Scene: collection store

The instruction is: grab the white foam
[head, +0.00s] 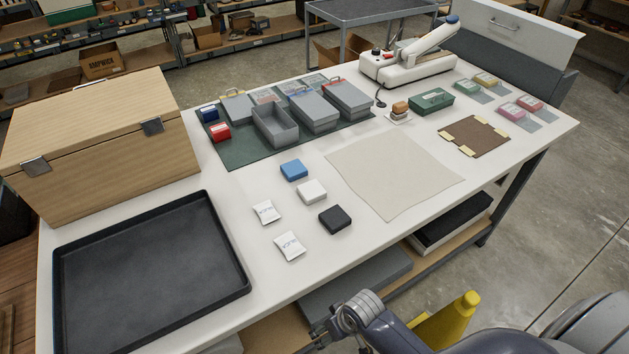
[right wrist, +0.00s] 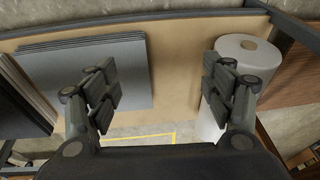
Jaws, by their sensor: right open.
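The white foam (head: 312,191) is a small white block lying on the white table (head: 370,240), between a blue block (head: 294,170) and a black block (head: 334,219). My right gripper (head: 312,343) is at the bottom of the head view, below and in front of the table's front edge, well apart from the foam. In the right wrist view its two fingers (right wrist: 162,85) are spread wide with nothing between them. The foam does not show in that view. My left gripper is not in view.
Two white packets (head: 266,211) lie left of the blocks. A black tray (head: 150,275) and wooden box (head: 100,140) fill the left side. A beige cloth (head: 392,172) lies to the right. The lower shelf holds grey sheets (right wrist: 85,70) and a white roll (right wrist: 245,60).

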